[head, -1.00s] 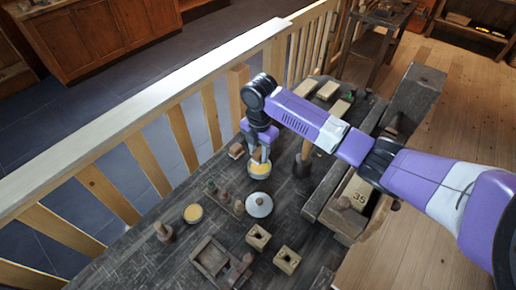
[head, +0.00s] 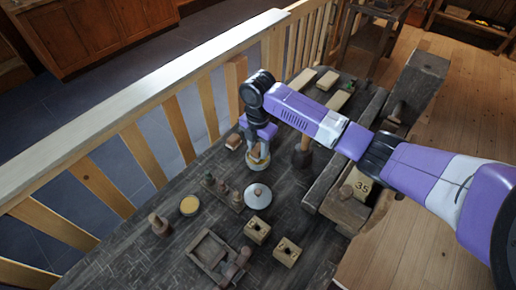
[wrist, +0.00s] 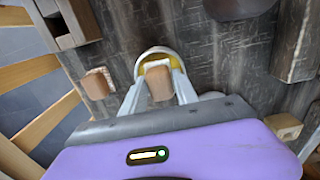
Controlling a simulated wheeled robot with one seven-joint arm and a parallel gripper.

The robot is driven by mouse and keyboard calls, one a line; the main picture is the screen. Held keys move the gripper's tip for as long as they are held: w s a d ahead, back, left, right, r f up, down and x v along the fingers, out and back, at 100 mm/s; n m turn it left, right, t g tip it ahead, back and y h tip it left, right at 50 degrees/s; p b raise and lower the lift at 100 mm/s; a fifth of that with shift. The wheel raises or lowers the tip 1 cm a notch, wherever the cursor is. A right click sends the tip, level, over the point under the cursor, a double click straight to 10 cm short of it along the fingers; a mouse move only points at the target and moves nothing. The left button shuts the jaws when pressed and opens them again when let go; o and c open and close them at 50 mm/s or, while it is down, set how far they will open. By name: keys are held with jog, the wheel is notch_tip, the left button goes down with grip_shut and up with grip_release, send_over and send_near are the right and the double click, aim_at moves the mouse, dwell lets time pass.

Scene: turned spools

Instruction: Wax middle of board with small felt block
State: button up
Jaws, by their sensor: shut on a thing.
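My gripper (head: 259,149) is shut on a small brown block with a pale felt layer (wrist: 159,84). The held block is down at a round tin of yellow wax (head: 258,165); in the wrist view the tin's yellow inside (wrist: 147,58) shows around the block. Whether the felt touches the wax I cannot tell. Another brown block with a pale felt edge (head: 234,142) lies on the table left of the tin; it also shows in the wrist view (wrist: 96,86). Several pale boards (head: 327,80) lie at the table's far end.
A second round yellow tin (head: 190,205), a grey knobbed lid (head: 257,196), small turned pieces and two holed blocks (head: 257,231) stand nearer on the dark table. A dark turned piece (head: 301,156) stands right of the gripper. A wooden railing (head: 130,95) runs along the left.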

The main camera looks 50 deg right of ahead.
aim_at(258, 148)
jog(key=shift+f, duration=0.6)
dwell(1.6)
notch_tip(258, 148, up, 5)
jog(key=p, duration=0.4)
jog(key=shift+r, duration=1.1)
